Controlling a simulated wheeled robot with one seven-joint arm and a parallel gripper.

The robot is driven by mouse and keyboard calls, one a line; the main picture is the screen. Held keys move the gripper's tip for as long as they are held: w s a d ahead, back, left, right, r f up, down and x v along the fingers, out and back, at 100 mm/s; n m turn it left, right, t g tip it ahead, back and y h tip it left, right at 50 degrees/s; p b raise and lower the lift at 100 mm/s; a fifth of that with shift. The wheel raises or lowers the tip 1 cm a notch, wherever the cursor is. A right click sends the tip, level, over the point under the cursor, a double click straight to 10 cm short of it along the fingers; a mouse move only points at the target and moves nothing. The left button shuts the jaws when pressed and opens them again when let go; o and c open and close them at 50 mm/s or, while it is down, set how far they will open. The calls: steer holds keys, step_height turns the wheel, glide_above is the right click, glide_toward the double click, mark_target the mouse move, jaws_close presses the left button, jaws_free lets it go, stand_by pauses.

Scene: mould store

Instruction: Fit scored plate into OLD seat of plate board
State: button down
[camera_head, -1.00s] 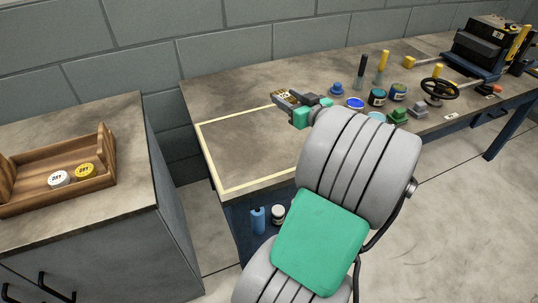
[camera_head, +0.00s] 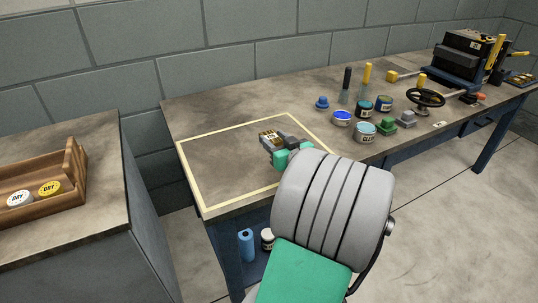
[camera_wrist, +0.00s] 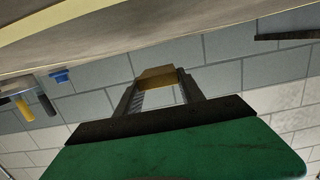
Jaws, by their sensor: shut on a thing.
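My gripper (camera_head: 280,142) is over the bench area outlined in pale tape, in the head view. It is shut on a small plate (camera_head: 267,135) with a tan, dark-marked face, which I take for the scored plate. In the wrist view, the fingers of my gripper (camera_wrist: 161,92) hold the tan plate (camera_wrist: 157,76) between their tips. I cannot tell its height above the bench or read its marks. A dark board with yellow parts (camera_head: 521,78) lies at the far right end of the bench; I cannot tell whether it is the plate board. No OLD seat is readable.
Several jars, including a light blue one (camera_head: 366,132), stand on the bench right of the outline. A black handwheel (camera_head: 427,97) and a dark machine (camera_head: 463,57) stand farther right. A wooden crate (camera_head: 75,171) with two DRY-labelled lids is at left. The outlined area (camera_head: 225,165) is otherwise clear.

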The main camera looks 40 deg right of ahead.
steer(key=shift+w+a+f, duration=0.2)
steer(key=shift+f, duration=0.05)
steer(key=shift+w+a+f+b, duration=0.15)
steer(key=shift+f+b, duration=0.2)
steer(key=shift+f, duration=0.6)
steer(key=shift+w+a+f+b, duration=0.1)
steer(key=shift+f+b, duration=0.2)
steer(key=shift+f, duration=0.6)
steer(key=shift+f, duration=0.2)
steer(key=c, duration=1.2)
jaws_free()
steer(key=shift+f+b, duration=0.15)
steer(key=shift+b, duration=0.15)
steer(key=o, duration=0.5)
